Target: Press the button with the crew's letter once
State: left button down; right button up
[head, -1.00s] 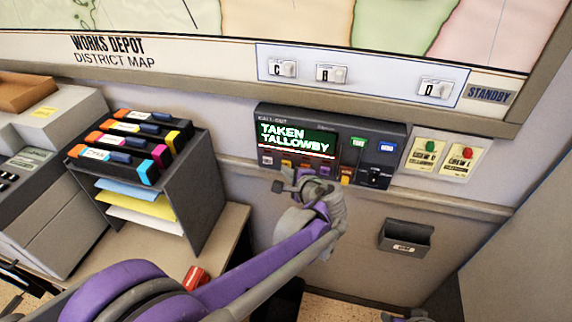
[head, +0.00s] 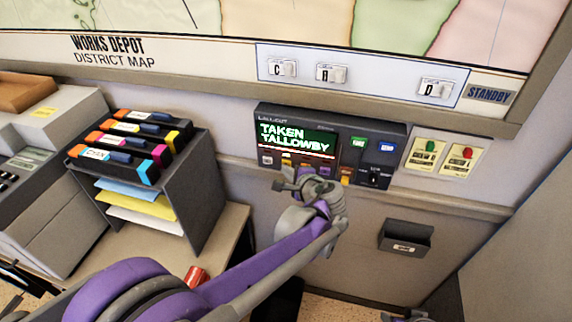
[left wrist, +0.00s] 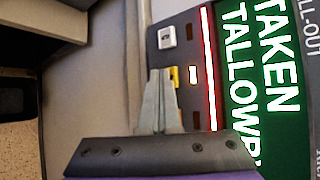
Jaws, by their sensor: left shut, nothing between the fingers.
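The dark call-out panel (head: 330,123) is on the wall, its green screen (head: 299,139) reading "TAKEN TALLOWBY". A row of small buttons runs below the screen, partly hidden by my left gripper (head: 288,182). That gripper is shut and empty, just below and in front of the row. In the left wrist view its closed fingertips (left wrist: 160,72) are beside a yellow button (left wrist: 174,78); I cannot tell whether they touch it. A white button (left wrist: 167,37) is nearby. The button letters are unreadable. A grey part at the bottom right edge may be my right gripper (head: 406,316).
Green (head: 358,143) and blue (head: 387,147) keys are right of the screen. A folder rack (head: 193,190) stands left; a small wall bin (head: 405,238) hangs lower right.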

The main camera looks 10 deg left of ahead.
pick_arm(q)
jog(key=shift+s, duration=0.7)
jog(key=s, duration=0.5)
jog(key=shift+a, duration=0.1)
dwell(0.6)
jog(key=s+a+f+n+g+h, duration=0.35)
jog(key=s+a+n, duration=0.25)
jog(key=s, duration=0.5)
jog(key=s+d+f+n+h, duration=0.1)
jog(key=s+f+n+h, duration=0.1)
jog(key=s+n, duration=0.2)
jog(key=s+d+f+n+g+h, duration=0.1)
jog(key=s+f+n+h, duration=0.1)
jog(key=s, duration=0.7)
jog(key=shift+f+n, duration=0.55)
jog(key=shift+n, duration=0.55)
